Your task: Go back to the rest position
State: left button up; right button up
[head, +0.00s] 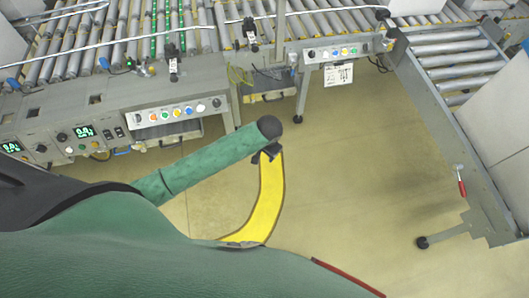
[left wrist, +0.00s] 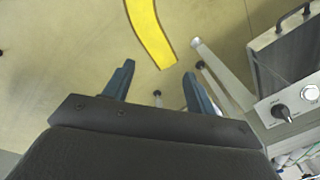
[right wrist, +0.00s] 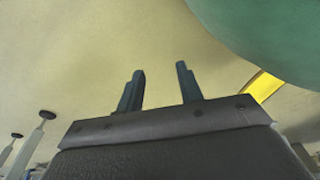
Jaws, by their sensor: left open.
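My left gripper (head: 265,155) hangs at the end of my green left arm, over the floor in front of the conveyor in the head view. In the left wrist view its two fingers (left wrist: 158,70) stand apart with nothing between them, so it is open. My right gripper (right wrist: 160,70) shows only in the right wrist view. Its two fingers are apart, with only bare floor behind them, so it is open and empty. The right gripper is out of the head view. Neither gripper touches anything in view.
A control panel (head: 172,114) fronts the roller conveyor (head: 130,35) at the back left. Another conveyor frame (head: 445,120) with a white box (head: 495,120) stands at the right. A yellow floor strip (head: 265,200) lies below my left gripper. The floor (head: 360,170) between is clear.

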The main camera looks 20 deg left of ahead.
pick_arm(q)
jog(key=shift+d, duration=0.1)
pick_arm(e)
jog(key=shift+s, duration=0.1)
dwell(0.6)
